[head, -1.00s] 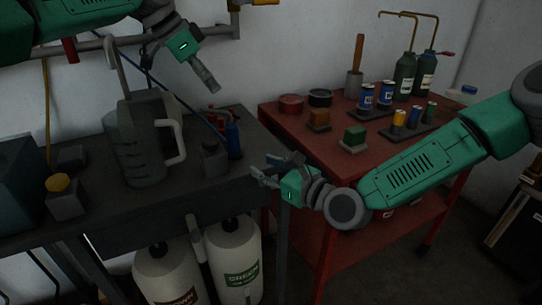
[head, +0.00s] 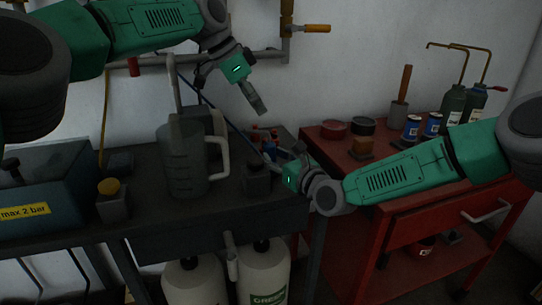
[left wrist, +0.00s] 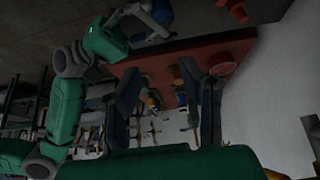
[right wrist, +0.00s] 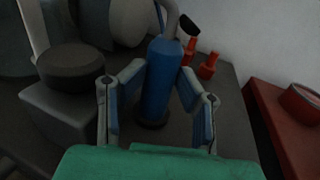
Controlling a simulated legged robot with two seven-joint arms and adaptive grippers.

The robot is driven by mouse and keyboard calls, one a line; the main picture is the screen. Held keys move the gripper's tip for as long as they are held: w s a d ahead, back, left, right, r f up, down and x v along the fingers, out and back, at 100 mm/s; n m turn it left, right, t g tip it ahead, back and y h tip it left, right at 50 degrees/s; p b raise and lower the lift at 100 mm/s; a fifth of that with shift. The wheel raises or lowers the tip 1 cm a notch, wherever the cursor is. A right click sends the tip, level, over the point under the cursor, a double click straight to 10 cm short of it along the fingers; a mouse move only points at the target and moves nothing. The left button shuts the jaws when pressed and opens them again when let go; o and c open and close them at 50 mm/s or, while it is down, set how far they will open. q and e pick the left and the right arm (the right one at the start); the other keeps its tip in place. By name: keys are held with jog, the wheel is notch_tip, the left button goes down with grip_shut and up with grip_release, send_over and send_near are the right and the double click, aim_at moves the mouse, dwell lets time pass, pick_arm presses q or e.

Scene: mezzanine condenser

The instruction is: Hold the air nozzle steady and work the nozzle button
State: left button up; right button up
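The blue upright cylinder (right wrist: 160,85), which I take to be the air nozzle, stands on the grey bench with a grey bent tube on top. My right gripper (right wrist: 162,76) is open, its fingers on either side of the cylinder; gaps show, so no grip is visible. In the head view my right gripper (head: 277,158) is at the bench's right end and largely hides the nozzle. My left gripper (head: 259,103) hangs above it, pointing down. In the left wrist view its fingers (left wrist: 168,75) are apart with nothing between them. I cannot make out the nozzle button.
A dark box with a round cap (right wrist: 70,68) stands left of the nozzle. Red fittings (right wrist: 208,66) stand behind it. A grey jug (head: 183,160) and a yellow-capped box (head: 110,190) are on the bench. A red cart (head: 345,160) with cans adjoins on the right.

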jog(key=shift+w+d, duration=0.2)
jog(key=shift+w, duration=0.1)
jog(key=shift+d, duration=0.5)
jog(key=shift+a, duration=0.35)
jog(key=c, duration=0.6)
pick_arm(q)
jog(key=shift+d, duration=0.3)
pick_arm(e)
jog(key=shift+a, duration=0.6)
grip_shut()
jog(key=shift+d, duration=0.75)
pick_arm(q)
jog(key=shift+d, duration=0.25)
pick_arm(e)
jog(key=shift+a, duration=0.5)
pick_arm(q)
grip_shut()
jog(key=shift+d, duration=0.4)
pick_arm(e)
jog(key=shift+d, duration=0.35)
pick_arm(q)
jog(key=shift+a, duration=0.3)
pick_arm(e)
jog(key=shift+a, duration=0.25)
